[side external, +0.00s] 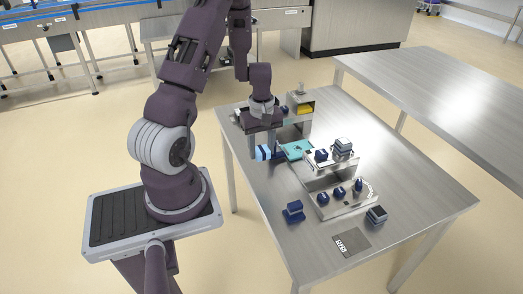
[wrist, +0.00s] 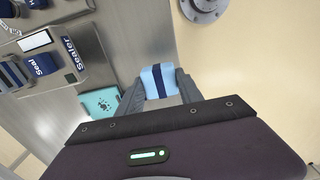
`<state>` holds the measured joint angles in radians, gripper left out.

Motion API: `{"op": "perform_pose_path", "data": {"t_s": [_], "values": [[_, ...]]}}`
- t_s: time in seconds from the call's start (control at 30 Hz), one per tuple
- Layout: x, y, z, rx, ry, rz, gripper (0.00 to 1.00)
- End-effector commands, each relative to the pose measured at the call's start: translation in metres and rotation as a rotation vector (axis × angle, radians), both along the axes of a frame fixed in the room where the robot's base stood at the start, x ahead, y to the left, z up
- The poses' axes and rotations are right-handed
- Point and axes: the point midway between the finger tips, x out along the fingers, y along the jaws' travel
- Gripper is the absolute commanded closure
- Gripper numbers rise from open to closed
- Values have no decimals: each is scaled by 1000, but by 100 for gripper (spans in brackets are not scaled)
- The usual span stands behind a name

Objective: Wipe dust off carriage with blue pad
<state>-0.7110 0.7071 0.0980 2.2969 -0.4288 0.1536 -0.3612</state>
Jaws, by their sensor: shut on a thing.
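My gripper (side external: 262,149) is shut on the blue pad (side external: 264,153), a light blue block with a dark blue band. In the wrist view the pad (wrist: 158,82) sits between the two fingers. The fingers hide part of the pad.
The metal sealer (wrist: 62,68) carries several dark blue knobs. A holder with a yellow item (side external: 305,109) stands behind. The table's right side is clear.

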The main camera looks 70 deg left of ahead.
Motion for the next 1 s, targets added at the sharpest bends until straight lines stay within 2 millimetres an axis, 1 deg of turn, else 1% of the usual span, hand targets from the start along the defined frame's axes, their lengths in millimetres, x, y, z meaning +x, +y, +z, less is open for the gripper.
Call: {"op": "perform_pose_path", "data": {"t_s": [0.03,0.07,0.17,0.23,0.5,0.53,0.77,0.87,1.0], "values": [[0,0,0,0,0,0,83],[0,0,0,0,0,0,89],[0,0,1,1,0,0,90],[0,0,7,2,0,-1,90],[1,1,52,4,-3,-2,90],[3,1,54,2,-3,-15,90],[35,20,50,-3,-12,-299,90],[54,30,50,-3,-17,-465,90],[84,45,49,-2,-21,-758,90]]}}
